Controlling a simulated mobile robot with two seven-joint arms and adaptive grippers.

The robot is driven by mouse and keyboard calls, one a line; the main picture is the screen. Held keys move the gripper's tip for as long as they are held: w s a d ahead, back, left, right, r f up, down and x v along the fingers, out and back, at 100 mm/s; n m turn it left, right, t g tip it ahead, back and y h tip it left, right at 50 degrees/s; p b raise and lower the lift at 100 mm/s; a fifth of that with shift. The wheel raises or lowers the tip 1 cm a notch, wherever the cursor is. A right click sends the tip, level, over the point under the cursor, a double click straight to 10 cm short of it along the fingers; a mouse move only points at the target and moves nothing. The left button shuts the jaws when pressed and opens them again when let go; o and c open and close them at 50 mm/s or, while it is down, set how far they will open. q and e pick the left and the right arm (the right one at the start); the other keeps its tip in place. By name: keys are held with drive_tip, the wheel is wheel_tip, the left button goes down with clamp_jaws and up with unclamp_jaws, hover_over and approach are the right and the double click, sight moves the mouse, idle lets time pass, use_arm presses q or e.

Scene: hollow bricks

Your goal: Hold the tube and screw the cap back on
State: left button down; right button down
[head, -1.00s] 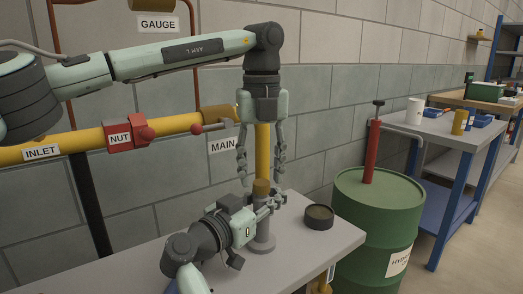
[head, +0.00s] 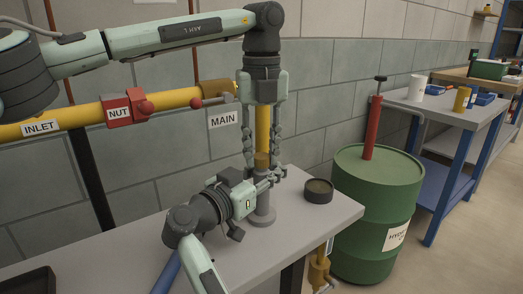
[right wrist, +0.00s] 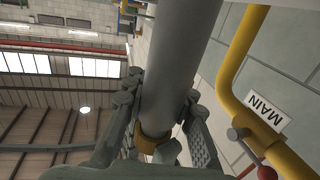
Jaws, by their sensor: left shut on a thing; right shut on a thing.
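The grey tube (head: 263,204) stands upright on a round flange on the bench. The brown cap (head: 262,160) sits at its top, in line with it; whether the threads are engaged cannot be seen. My left gripper (head: 262,163) points straight down from above, its fingers shut on either side of the cap. My right gripper (head: 269,181) reaches in low from the left and is shut around the tube below the cap. In the right wrist view the tube (right wrist: 185,40) passes between my fingers, and a brown part (right wrist: 150,146) shows below it.
A dark round dish (head: 318,196) stands on the grey bench (head: 325,220) right of the tube. A yellow pipe (head: 75,135) with a red nut (head: 120,111) runs behind on the wall. A green drum (head: 372,220) stands beyond the bench's right edge. The bench's front is mostly clear.

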use_arm(q)
drive_tip(key=m, duration=0.2)
drive_tip(key=shift+m, duration=0.4)
drive_tip(key=m, duration=1.5)
drive_tip(key=c, duration=1.2)
unclamp_jaws()
drive_tip(key=shift+r, duration=2.25)
